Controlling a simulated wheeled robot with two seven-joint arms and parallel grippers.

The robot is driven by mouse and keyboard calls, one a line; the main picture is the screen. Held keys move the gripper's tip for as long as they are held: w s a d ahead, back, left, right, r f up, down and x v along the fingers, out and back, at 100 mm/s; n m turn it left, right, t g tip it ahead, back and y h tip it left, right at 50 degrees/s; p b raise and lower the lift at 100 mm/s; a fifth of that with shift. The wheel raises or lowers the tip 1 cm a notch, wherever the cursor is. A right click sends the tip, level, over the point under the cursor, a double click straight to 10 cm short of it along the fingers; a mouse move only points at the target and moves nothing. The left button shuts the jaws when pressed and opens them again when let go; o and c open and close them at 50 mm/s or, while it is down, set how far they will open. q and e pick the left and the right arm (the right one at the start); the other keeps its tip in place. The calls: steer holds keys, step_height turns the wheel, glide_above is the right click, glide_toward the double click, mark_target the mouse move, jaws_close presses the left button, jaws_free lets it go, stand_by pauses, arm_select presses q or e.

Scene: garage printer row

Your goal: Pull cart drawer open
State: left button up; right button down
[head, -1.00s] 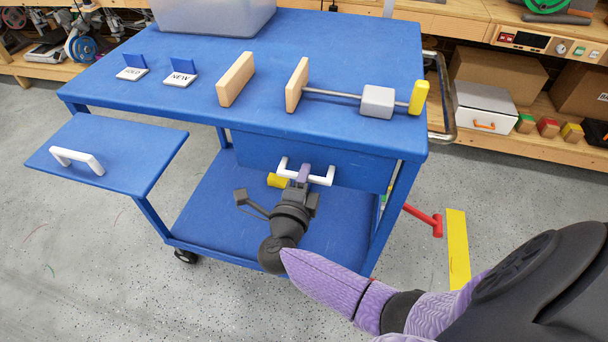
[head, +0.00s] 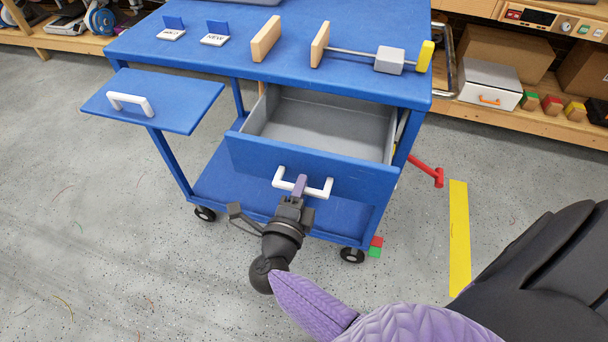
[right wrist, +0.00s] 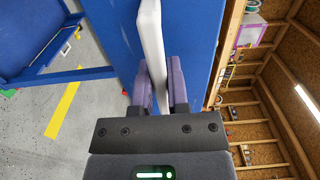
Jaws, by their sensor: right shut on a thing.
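The blue cart (head: 380,85) has a drawer with a blue front (head: 345,180) and a grey inside (head: 325,122). The drawer stands well out from the cart and looks empty. Its white handle (head: 318,192) is on the front. My right gripper (head: 299,187) is shut on the handle near its middle. In the right wrist view the white handle (right wrist: 151,45) runs between the two purple fingers of my gripper (right wrist: 158,88). My left gripper is not in view.
A blue side shelf (head: 180,105) with a white handle juts out at the cart's left. On top stand two wooden blocks (head: 266,38), a rod with a grey block (head: 389,60), and small signs. A red tool (head: 428,170) and yellow strip (head: 459,235) lie on the floor at right.

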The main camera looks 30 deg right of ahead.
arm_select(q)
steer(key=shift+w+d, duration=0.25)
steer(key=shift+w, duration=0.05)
arm_select(e)
steer(key=shift+s+a+f, duration=0.1)
steer(key=shift+s+a, duration=0.05)
steer(key=shift+a, duration=0.05)
steer(key=c, duration=0.6)
jaws_free()
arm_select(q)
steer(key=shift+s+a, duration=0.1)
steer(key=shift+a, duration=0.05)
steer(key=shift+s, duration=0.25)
